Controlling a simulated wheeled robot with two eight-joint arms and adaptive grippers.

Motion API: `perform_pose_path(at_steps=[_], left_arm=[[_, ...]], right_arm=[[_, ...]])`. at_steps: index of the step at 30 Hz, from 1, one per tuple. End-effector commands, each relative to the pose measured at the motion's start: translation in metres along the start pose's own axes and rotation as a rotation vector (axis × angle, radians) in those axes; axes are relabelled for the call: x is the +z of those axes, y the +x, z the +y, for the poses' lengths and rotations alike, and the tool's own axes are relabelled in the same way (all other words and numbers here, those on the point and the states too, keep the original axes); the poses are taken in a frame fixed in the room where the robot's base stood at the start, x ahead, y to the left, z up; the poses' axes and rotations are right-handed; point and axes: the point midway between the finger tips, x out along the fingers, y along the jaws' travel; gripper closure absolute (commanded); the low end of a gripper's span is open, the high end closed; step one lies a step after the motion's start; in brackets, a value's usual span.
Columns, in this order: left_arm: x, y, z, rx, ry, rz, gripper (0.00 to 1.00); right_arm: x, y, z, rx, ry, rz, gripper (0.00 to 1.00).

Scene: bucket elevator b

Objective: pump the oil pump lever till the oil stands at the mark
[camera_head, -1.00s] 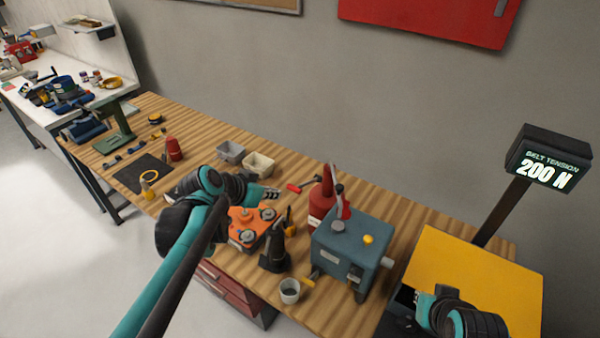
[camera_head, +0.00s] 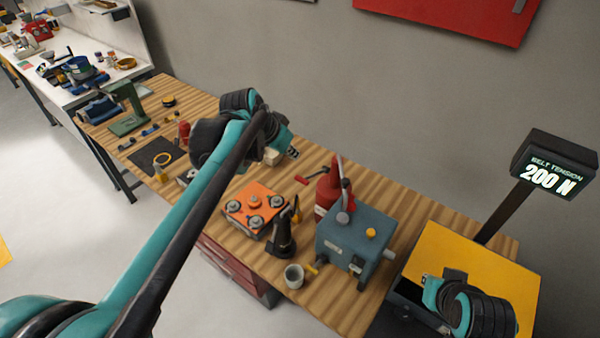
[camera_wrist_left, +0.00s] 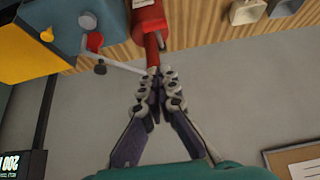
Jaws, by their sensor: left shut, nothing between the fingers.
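A blue-grey box (camera_head: 352,238) with a yellow button stands near the bench's right end. A grey lever (camera_head: 343,216) with a ball-shaped pivot rises from its top by a small red part; the lever's pivot also shows in the left wrist view (camera_wrist_left: 88,20). A red oil can (camera_head: 325,188) stands behind the box. No oil level or mark is readable. My right gripper (camera_head: 430,292) is at lower right, its fingers unclear.
An orange plate with round knobs (camera_head: 256,208), a black drill-like tool (camera_head: 284,236) and a grey cup (camera_head: 294,276) stand left of the box. A yellow-topped housing (camera_head: 480,262) and a display reading 200 N (camera_head: 552,170) are at right. My left arm crosses above the bench.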

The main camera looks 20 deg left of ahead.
Motion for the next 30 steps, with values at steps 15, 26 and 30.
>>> perform_pose_path(at_steps=[15,26,30], left_arm=[[0.017,0.096,0.0,0.0,0.001,0.0,1.0],[0.029,0.107,0.0,0.001,0.001,0.0,1.0],[0.028,0.107,0.0,0.001,0.001,0.0,1.0]], right_arm=[[0.006,0.008,0.0,0.0,0.0,0.0,1.0],[0.007,0.009,0.0,0.0,0.0,0.0,1.0],[0.007,0.009,0.0,0.0,0.0,0.0,1.0]])
